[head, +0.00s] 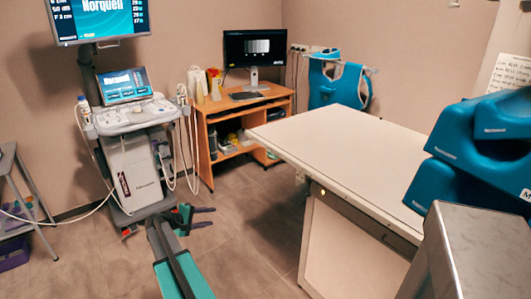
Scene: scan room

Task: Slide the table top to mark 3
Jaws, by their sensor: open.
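The table top (345,148) is a long pale slab on the examination table at the right of the head view. It overhangs the table's pale base (340,250) at its near-left end. A small yellow spot (322,191) shows on the side just below the top. I cannot make out any numbered mark. My gripper (212,217) is open and empty, its dark fingers pointing right. It is left of the table in the picture, apart from it, with floor visible between them.
An ultrasound cart (130,150) with hanging cables stands at the left, behind my gripper. A wooden desk (245,125) with a monitor (255,48) is at the back. Blue cushions (480,150) crowd the right side. Bare floor (255,235) lies between my gripper and the table.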

